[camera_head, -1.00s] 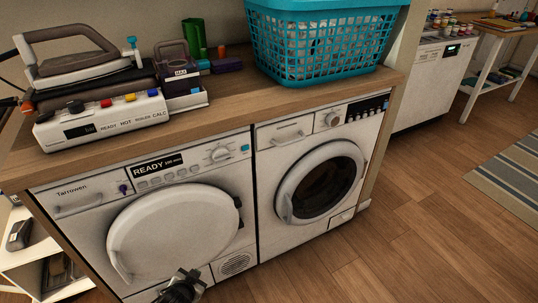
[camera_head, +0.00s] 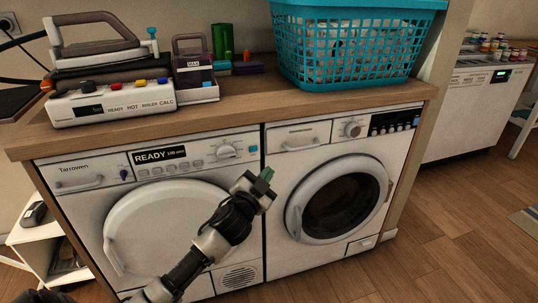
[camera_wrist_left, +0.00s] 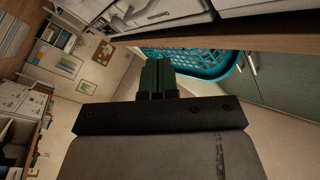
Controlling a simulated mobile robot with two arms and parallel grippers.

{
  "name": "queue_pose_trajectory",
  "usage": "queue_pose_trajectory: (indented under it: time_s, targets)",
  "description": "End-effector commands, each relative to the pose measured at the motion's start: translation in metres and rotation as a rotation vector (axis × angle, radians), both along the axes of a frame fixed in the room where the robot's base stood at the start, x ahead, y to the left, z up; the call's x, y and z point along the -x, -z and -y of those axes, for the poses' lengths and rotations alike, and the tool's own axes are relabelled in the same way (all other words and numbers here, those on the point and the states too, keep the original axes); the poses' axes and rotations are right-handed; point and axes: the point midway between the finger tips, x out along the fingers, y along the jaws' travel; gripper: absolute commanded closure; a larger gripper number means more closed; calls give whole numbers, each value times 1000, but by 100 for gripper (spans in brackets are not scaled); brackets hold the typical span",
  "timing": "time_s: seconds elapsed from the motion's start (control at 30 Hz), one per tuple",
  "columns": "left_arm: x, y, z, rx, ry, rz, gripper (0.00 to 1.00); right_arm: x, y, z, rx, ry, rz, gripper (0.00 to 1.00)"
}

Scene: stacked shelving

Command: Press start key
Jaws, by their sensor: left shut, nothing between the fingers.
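No label reading start is legible. The right machine (camera_head: 300,165) has a dial and a dark key panel (camera_head: 394,123). My left gripper (camera_head: 266,175) is shut and empty, in front of the machines near the gap between them, below the teal key in the picture. Its dark green fingers also show in the left wrist view (camera_wrist_left: 157,76). My right gripper is not in view.
Above the machines is a wooden counter (camera_head: 235,108) with a teal basket (camera_head: 350,65), an iron (camera_head: 95,40) on its white station (camera_head: 110,103), and a small boxed item (camera_head: 195,75). A low white shelf (camera_head: 35,238) stands at left. Wooden floor is open at right.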

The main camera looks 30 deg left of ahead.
Motion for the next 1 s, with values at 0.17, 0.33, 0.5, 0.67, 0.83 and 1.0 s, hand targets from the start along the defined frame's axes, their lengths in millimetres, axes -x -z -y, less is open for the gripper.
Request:
queue_pose_trajectory:
  time_s: [0.17,0.33,0.5,0.67,0.83,1.0]
  targets:
    - [0,-4,0,-3,1,9,100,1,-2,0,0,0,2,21]
    - [0,-4,0,-3,1,8,100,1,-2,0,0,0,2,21]
    - [-4,-3,-4,-6,0,8,100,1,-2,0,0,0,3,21]
    - [-15,-2,-18,-6,1,8,100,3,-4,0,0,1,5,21]
    - [-32,-2,-37,-6,0,8,100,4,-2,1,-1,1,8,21]
    - [-45,-3,-53,-3,-1,6,100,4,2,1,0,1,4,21]
